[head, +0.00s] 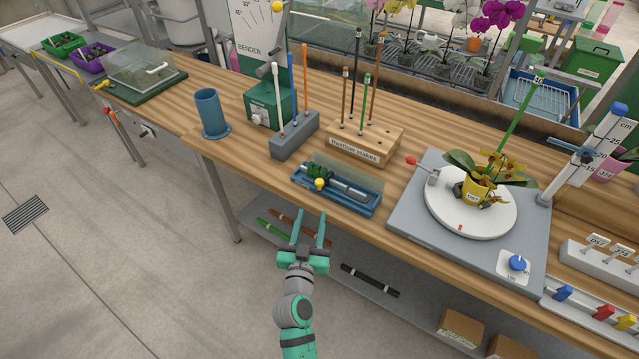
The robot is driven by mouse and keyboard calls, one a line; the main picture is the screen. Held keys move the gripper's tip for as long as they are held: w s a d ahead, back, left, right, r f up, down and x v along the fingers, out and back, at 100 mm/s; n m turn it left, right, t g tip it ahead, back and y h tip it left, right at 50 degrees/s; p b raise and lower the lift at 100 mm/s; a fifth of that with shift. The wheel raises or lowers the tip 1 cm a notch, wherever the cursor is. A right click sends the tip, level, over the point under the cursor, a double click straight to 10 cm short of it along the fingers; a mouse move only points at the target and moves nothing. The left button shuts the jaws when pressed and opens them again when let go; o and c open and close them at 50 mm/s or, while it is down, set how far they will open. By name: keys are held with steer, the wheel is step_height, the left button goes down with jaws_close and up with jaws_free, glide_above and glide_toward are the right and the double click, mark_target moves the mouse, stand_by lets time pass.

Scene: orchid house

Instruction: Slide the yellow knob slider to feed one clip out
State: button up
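The yellow knob (319,184) sits at the front left of a blue clip dispenser (362,207) on the wooden bench. Dark green clips (317,170) are bunched just behind the knob, and a grey rod runs right from them under a clear cover. The slider's track under the knob is too small to make out. My gripper (311,214) is open and empty, its two fingers apart and pointing toward the bench. In the picture it is just below the dispenser, off the bench's front edge and apart from the knob.
Behind the dispenser stand a grey rod holder (293,140) and a wooden bamboo stakes block (364,146). A grey turntable board (410,222) with a potted yellow orchid (478,190) is to the right. A blue cup (210,112) stands left. Bare bench lies left of the dispenser.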

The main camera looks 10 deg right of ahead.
mark_target(319, 187)
steer(key=shift+h, duration=0.3)
steer(key=x, duration=0.4)
steer(key=r+x, duration=0.1)
steer(key=x, duration=0.7)
steer(key=shift+w+d+r, duration=0.25)
